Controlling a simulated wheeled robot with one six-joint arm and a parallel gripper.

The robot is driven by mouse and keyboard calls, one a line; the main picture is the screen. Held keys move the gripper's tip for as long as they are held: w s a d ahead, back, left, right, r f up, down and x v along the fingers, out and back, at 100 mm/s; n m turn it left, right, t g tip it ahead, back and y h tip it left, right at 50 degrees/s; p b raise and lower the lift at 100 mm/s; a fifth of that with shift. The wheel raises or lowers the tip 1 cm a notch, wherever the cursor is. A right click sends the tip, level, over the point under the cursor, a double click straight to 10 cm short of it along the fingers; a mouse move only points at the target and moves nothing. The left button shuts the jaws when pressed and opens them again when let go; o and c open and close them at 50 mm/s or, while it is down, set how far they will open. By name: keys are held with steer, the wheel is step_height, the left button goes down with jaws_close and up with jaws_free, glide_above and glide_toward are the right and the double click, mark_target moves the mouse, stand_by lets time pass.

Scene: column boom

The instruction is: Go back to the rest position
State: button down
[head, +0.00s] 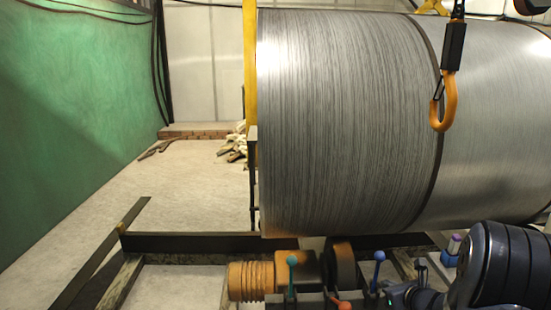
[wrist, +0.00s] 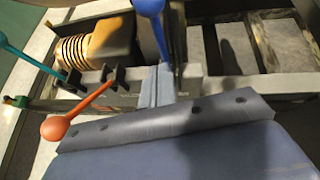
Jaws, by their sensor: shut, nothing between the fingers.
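My gripper (wrist: 160,80) shows in the wrist view as narrow grey fingers, close together and empty, beyond the dark bolted plate and blue-grey body in the foreground. The fingertips are just beside the blue-knobbed lever (wrist: 152,8) and to the right of the orange-knobbed lever (wrist: 55,127). I cannot tell whether they touch either one. In the head view my dark arm fills the bottom right corner, near the blue lever (head: 379,256) and the orange lever (head: 341,306).
A teal-knobbed lever (head: 291,261) stands left of the blue one. Behind the levers are an orange motor (head: 255,281) and a dark frame (head: 190,243). A large steel drum (head: 350,120) looms above, with an orange hook (head: 449,100) hanging before it. Bare floor (head: 190,195) lies at left.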

steer(key=shift+s+f+b, duration=0.1)
steer(key=shift+f+b, duration=0.3)
steer(key=s+t+b, duration=0.1)
steer(key=b, duration=0.2)
steer(key=shift+f, duration=0.2)
steer(key=shift+t, duration=0.3)
steer(key=shift+r, duration=0.25)
steer(key=r+g+p, duration=0.1)
steer(key=p, duration=0.4)
steer(key=w+r+g+p, duration=0.1)
steer(key=g+p, duration=0.1)
steer(key=p, duration=0.3)
steer(key=shift+w+d+r+p, duration=0.1)
steer(key=shift+w+d+p, duration=0.1)
steer(key=shift+p, duration=0.1)
steer(key=shift+p, duration=0.45)
